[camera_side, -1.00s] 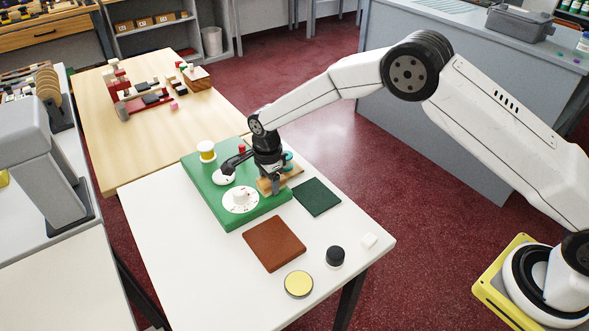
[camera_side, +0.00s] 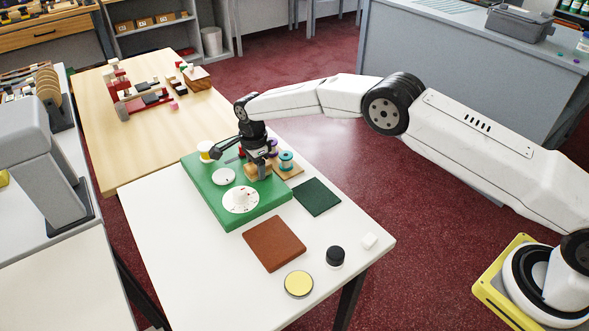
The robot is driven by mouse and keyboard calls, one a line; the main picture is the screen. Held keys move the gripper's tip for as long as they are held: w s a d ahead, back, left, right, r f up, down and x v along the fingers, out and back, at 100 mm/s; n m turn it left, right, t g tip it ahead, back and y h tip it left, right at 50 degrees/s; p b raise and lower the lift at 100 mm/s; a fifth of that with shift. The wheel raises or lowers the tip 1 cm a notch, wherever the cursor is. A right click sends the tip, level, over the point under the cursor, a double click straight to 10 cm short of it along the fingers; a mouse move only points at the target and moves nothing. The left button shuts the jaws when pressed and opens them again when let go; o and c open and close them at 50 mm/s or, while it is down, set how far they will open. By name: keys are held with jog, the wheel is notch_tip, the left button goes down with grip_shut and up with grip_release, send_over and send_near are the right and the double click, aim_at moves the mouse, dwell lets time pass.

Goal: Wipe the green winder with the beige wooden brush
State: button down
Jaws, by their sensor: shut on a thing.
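The green winder (camera_side: 268,201) is a flat green board on the white table. It carries a large white dial (camera_side: 240,200), a smaller white disc (camera_side: 223,176) and a yellow-and-white spool (camera_side: 206,150). My gripper (camera_side: 256,160) is over the far right part of the board, shut on the beige wooden brush (camera_side: 259,172). The brush is low over the green surface; I cannot tell whether it touches. The gripper hides part of the board's far side, and the brush's underside is not visible.
Beside the winder, a wooden stand (camera_side: 292,173) holds a teal spool (camera_side: 286,160). A dark green swatch (camera_side: 317,197), a rust swatch (camera_side: 274,244), a yellow-topped tin (camera_side: 298,284), a black-capped jar (camera_side: 335,256) and a white cube (camera_side: 370,240) lie nearer. The near-left tabletop is clear.

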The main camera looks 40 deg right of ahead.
jog(key=shift+w+r, duration=0.1)
jog(key=shift+w, duration=0.05)
jog(key=shift+r, duration=3.95)
